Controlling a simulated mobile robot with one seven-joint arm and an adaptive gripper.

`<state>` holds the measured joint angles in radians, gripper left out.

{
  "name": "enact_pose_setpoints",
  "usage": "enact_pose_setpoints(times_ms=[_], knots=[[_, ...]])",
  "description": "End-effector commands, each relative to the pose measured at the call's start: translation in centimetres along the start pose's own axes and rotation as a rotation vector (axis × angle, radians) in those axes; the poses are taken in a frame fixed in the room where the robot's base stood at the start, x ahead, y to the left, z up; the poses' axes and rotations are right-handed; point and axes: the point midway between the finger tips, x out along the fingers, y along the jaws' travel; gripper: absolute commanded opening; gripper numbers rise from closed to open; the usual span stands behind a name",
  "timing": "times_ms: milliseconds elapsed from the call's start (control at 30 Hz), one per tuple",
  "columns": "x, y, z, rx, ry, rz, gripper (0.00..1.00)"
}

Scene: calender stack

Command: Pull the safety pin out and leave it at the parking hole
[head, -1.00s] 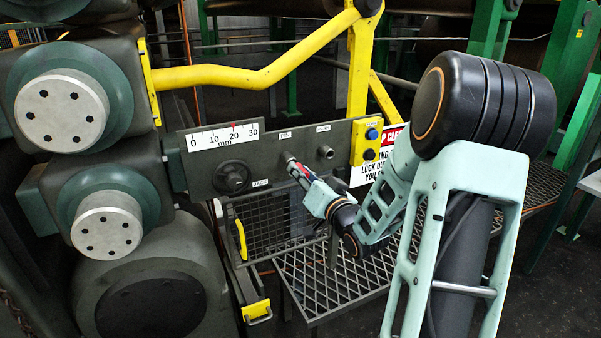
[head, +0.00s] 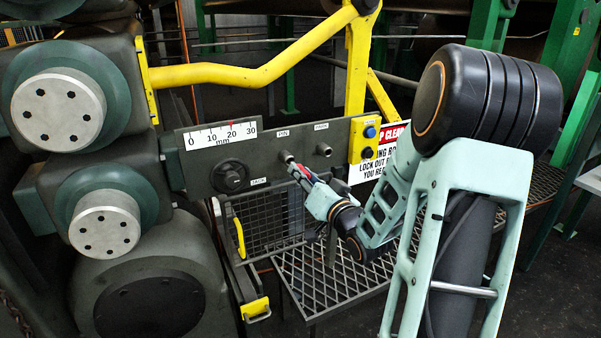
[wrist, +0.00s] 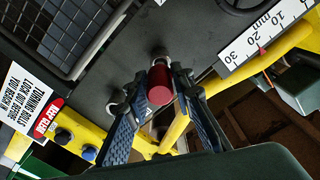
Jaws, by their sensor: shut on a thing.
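The safety pin shows its red grip (wrist: 160,85) in the wrist view, between my two fingers. My gripper (head: 295,169) is shut on it, in front of the dark panel. The grey PIN socket (head: 286,157) shows just up and left of the fingertips in the head view. In the wrist view a grey round end lies directly behind the red grip. I cannot tell how much of the pin's shank is still inside the socket. The parking hole (head: 323,149), under its own label, is an empty-looking grey socket to the right.
The panel (head: 262,150) also carries a black knob (head: 231,177), a millimetre scale (head: 221,135) and a yellow button box (head: 364,139). A yellow rail (head: 250,72) passes above. A mesh guard (head: 272,222) hangs below. A warning sign (head: 368,168) is right of the panel.

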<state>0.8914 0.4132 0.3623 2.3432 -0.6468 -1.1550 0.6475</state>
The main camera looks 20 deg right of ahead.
Motion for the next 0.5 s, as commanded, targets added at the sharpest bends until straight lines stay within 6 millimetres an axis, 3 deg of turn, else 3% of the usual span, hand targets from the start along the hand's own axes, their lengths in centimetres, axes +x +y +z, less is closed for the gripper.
enact_pose_setpoints(times_ms=[500], knots=[[-2.1, 0.0, -0.1, 0.000, 0.002, -0.001, 0.00]])
